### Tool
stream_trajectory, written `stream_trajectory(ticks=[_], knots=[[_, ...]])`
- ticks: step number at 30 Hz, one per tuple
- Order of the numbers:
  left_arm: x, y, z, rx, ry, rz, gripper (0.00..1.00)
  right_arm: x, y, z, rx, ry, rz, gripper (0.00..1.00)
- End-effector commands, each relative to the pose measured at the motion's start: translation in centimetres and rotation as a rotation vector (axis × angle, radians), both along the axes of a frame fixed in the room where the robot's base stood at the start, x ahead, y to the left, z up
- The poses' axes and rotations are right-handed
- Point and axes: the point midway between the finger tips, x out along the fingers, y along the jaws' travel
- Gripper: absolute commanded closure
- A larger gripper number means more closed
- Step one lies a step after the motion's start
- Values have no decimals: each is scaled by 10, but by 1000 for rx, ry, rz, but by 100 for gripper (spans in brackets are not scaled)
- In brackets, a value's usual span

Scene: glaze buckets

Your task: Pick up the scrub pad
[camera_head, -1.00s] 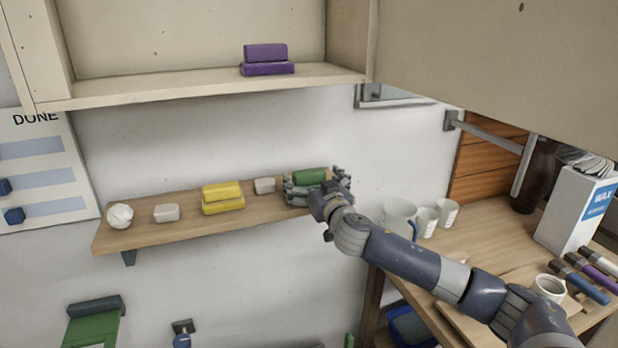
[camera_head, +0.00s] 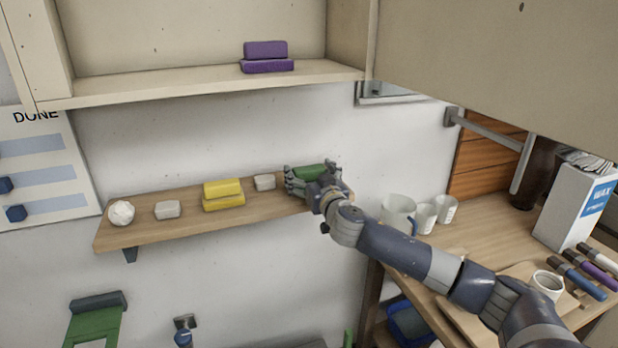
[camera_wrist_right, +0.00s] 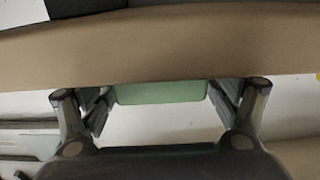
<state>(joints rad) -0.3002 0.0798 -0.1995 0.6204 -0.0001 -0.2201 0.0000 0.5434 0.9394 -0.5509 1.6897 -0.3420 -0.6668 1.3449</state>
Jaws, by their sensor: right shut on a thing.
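A green pad (camera_head: 314,171), which I take to be the scrub pad, is at the right end of the lower wooden shelf. My right gripper (camera_head: 311,183) is shut on it, with fingers on its left and right sides. In the right wrist view the pale green pad (camera_wrist_right: 160,93) shows between the two fingers, partly hidden behind a brown board edge. I cannot tell whether it touches the shelf. My left gripper is not in view.
Purple blocks (camera_head: 266,58) sit on the upper shelf. Mugs (camera_head: 398,212) stand on the wooden table at the right.

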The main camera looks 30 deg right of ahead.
Motion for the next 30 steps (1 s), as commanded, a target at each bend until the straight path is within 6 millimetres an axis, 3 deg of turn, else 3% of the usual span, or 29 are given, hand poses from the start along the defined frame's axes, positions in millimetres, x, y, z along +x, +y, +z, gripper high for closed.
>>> stream_trajectory(ticks=[8,14,30], knots=[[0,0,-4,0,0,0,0,0,0,11,1,-3,0,42],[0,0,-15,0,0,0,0,-3,1,36,1,-4,2,42],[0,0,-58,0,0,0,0,-113,37,42,-2,0,3,42]])
